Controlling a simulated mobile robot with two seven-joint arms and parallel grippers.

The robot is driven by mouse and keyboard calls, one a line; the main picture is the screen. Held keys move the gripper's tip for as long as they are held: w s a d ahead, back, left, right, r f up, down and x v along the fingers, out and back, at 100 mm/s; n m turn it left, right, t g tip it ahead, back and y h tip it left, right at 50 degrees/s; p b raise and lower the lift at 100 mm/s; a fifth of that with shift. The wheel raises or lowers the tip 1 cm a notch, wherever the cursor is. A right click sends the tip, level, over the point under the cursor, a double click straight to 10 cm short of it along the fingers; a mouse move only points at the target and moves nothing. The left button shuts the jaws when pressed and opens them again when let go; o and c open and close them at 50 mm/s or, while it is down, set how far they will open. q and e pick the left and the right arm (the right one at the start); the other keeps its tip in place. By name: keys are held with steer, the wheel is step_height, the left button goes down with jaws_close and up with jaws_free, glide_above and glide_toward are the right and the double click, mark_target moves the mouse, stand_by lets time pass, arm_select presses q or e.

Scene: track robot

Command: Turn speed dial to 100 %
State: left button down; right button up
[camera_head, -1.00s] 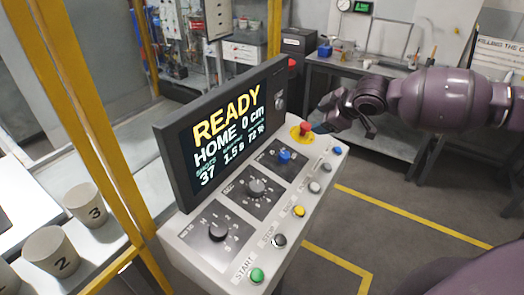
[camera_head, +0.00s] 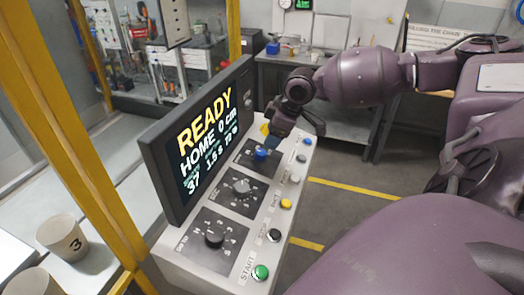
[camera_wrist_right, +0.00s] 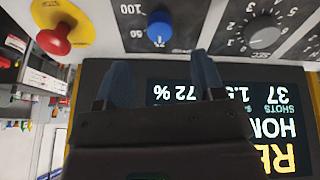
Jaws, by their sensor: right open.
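The speed dial is a blue knob (camera_head: 261,153) on a dark plate at the far end of the sloped console; the right wrist view shows the blue knob (camera_wrist_right: 160,27) near a "100" mark. The screen (camera_head: 207,138) reads READY, HOME 0 cm, 37, 1.5 s and 72 %. My right gripper (camera_head: 273,140) is close to the blue knob. In the right wrist view its two blue fingers (camera_wrist_right: 163,70) are apart with nothing between them, and the knob lies beyond their tips, apparently untouched. My left gripper is not in view.
A red mushroom button (camera_wrist_right: 53,40) on yellow is beside the blue knob. Yellow posts (camera_head: 110,140) and a numbered cup (camera_head: 62,238) stand left.

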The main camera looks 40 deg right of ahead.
mark_target(262, 152)
steer(key=x, duration=0.7)
steer(key=shift+w+f, duration=0.15)
steer(key=shift+f, duration=0.2)
steer(key=shift+a, duration=0.1)
steer(key=shift+c, duration=0.3)
steer(key=c, duration=0.9)
steer(key=shift+o, duration=0.2)
